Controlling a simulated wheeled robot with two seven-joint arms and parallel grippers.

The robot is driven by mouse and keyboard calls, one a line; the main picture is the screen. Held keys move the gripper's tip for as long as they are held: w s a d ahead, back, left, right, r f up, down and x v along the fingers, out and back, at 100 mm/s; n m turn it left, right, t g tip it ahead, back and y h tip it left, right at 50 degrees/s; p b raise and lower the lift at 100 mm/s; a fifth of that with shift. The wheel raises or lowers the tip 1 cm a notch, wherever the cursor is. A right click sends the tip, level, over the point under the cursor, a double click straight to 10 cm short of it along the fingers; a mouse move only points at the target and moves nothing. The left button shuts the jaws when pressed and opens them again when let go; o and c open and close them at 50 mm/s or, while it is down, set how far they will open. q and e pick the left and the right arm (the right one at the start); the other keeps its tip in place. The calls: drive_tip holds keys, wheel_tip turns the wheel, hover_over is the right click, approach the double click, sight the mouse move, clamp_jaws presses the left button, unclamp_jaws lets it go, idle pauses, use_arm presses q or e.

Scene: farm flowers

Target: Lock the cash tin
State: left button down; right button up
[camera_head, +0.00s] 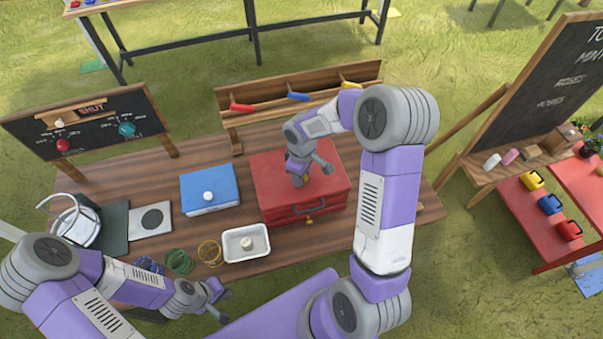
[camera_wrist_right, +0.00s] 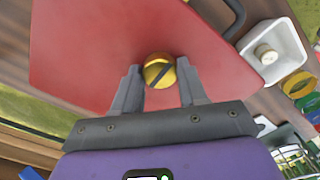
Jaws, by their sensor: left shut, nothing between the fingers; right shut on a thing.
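The red cash tin (camera_head: 262,182) sits closed on the wooden table, with a dark handle and a small brass spot on its front side. My right gripper (camera_head: 298,178) points down onto the tin's lid. In the right wrist view, its fingers are closed on the sides of a round brass lock knob (camera_wrist_right: 159,70) with a dark slanting slot, on the red lid (camera_wrist_right: 90,50). The head view hides this knob behind the gripper. My left gripper (camera_head: 219,297) is shut and empty near the table's front edge, apart from the tin.
A blue box (camera_head: 205,178) with a white knob stands left of the tin. A white tray (camera_head: 246,231) and coloured wire coils (camera_head: 179,262) lie in front of it. A chalkboard (camera_head: 90,122) and a wooden rack (camera_head: 275,92) stand behind. My right arm passes over the tin's right side.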

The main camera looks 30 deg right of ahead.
drive_tip(key=o, duration=1.1)
drive_tip(key=shift+c, duration=0.2)
wheel_tip(320, 180, up, 8)
drive_tip(key=shift+f+p, duration=0.15)
drive_tip(key=shift+p, duration=0.15)
drive_tip(key=shift+s+f, duration=0.1)
